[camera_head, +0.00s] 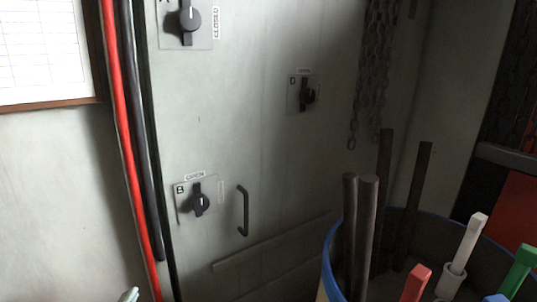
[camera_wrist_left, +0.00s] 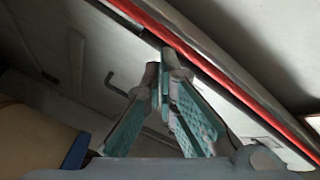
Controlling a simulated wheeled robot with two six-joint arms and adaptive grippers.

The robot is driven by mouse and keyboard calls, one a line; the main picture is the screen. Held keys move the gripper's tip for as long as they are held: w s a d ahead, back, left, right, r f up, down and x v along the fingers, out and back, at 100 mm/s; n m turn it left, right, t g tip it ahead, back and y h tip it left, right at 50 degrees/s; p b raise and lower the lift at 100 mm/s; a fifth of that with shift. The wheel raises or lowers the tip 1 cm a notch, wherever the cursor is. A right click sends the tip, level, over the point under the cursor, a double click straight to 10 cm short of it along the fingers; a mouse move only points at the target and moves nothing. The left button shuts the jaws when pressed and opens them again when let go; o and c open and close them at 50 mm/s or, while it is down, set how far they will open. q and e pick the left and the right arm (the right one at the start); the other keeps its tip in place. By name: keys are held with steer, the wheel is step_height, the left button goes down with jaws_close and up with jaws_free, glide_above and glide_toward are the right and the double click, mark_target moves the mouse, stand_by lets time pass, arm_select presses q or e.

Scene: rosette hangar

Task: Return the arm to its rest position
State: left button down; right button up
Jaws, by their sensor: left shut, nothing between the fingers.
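My left gripper (camera_head: 130,295) shows only as a small pale tip at the bottom edge of the head view, left of the red pipe's lower end. In the left wrist view, its teal ridged fingers (camera_wrist_left: 165,75) are shut with nothing between them. A pale grey panel lies beyond the fingers, and they appear apart from it. The rest of the left arm is hidden in the head view. My right gripper is not in view.
The grey cabinet (camera_head: 270,150) has rotary knobs, including one marked B (camera_head: 199,199), and a black handle (camera_head: 243,211). A red pipe (camera_head: 121,120) runs down its left side. A blue-rimmed barrel (camera_head: 328,262) with dark rods and coloured-handled items stands at lower right. Chains (camera_head: 372,75) hang above.

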arm_select(q)
steer(key=s+d+f+n+g+y, duration=0.2)
steer(key=s+f+n+g, duration=0.6)
steer(key=s+f, duration=0.45)
steer(key=s+d+f+n+g+h, duration=0.1)
steer(key=s+d+g, duration=0.25)
steer(key=s, duration=0.35)
steer(key=s+d+f+g+h, duration=0.1)
steer(key=s+d+f+g, duration=0.2)
steer(key=s, duration=0.5)
step_height(320, 180, down, 18)
steer(key=d, duration=0.2)
steer(key=s+a+f+n+g, duration=0.1)
steer(key=s+f+g, duration=0.1)
steer(key=s+f, duration=1.1)
steer(key=shift+s+a+f, duration=0.35)
steer(key=shift+s+a, duration=0.05)
steer(key=shift+s, duration=0.65)
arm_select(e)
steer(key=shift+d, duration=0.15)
arm_select(q)
steer(key=shift+f+h, duration=0.1)
steer(key=shift+h, duration=0.2)
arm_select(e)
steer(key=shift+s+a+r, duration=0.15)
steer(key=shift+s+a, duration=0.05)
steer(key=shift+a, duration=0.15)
